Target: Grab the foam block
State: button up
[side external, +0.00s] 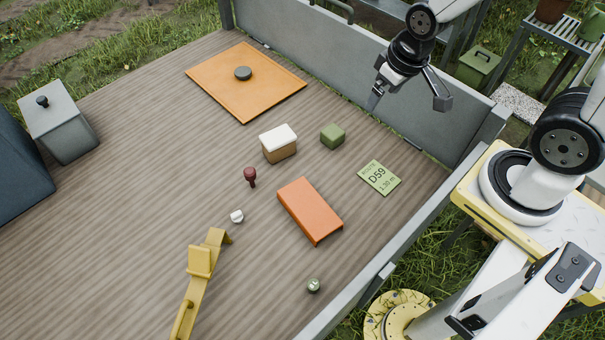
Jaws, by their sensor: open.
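A small green block (332,136) with a matte, foam-like look sits on the wooden deck, right of centre. A larger flat orange block (309,210) lies in front of it, and a tan block with a white top (279,143) stands to its left. I cannot tell for sure from the surfaces which one is foam. My gripper (409,98) is open and empty at the upper right, raised in front of the grey back wall. Its fingers are spread wide and point down, apart from every block.
A green D59 card (379,178) lies right of the blocks. A dark red knobbed piece (250,176), white piece (237,216), yellow bracket (201,275) and small green ball (313,285) lie around. An orange board (245,84) bears a dark disc. Grey walls (345,65) edge the deck.

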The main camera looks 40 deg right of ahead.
jog(key=w+f+n+g+h, duration=0.45)
jog(key=w+f+n, duration=0.7)
jog(key=w, duration=0.55)
jog(key=w+d+f+n+h, duration=0.1)
jog(key=w+f+n+h, duration=0.2)
jog(key=f, duration=0.7)
jog(key=n+t+h, duration=0.2)
jog(key=n+h, duration=0.1)
jog(key=h, duration=0.3)
send_near(332, 136)
jog(key=w+d+r, duration=0.1)
jog(key=shift+w+r, duration=0.15)
jog(key=shift+w, duration=0.05)
jog(key=shift+d, duration=0.1)
jog(key=shift+x, duration=3.4)
